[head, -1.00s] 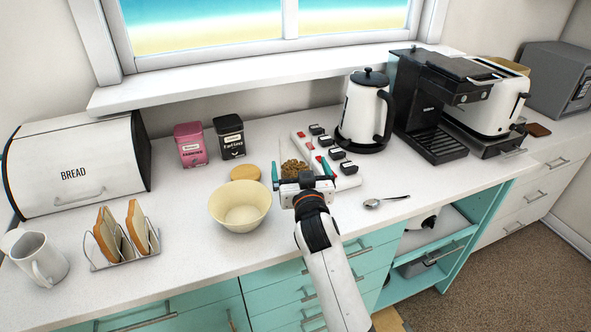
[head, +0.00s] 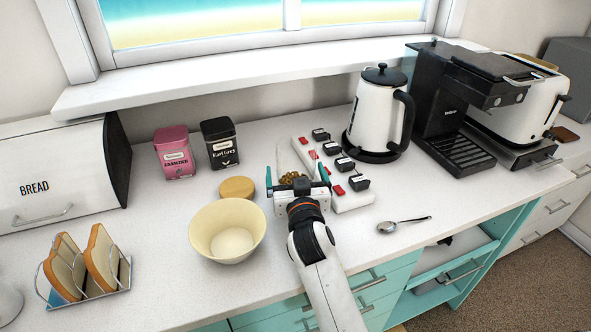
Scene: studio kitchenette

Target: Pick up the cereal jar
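The cereal jar (head: 293,178) is a clear glass jar with brown cereal inside. It stands on the white counter in the head view, partly hidden behind my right gripper. My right gripper (head: 296,175) has its two teal fingers wide apart, one on each side of the jar. Gaps seem to show between fingers and glass, so it looks open around the jar. A round wooden lid (head: 237,188) lies left of the gripper. My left gripper is not in view.
A cream bowl (head: 228,231) stands close left of my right gripper. A power strip (head: 334,172) with black plugs lies close right. A kettle (head: 379,115), a spoon (head: 403,224), two tins (head: 174,153) and a toast rack (head: 85,270) are further out.

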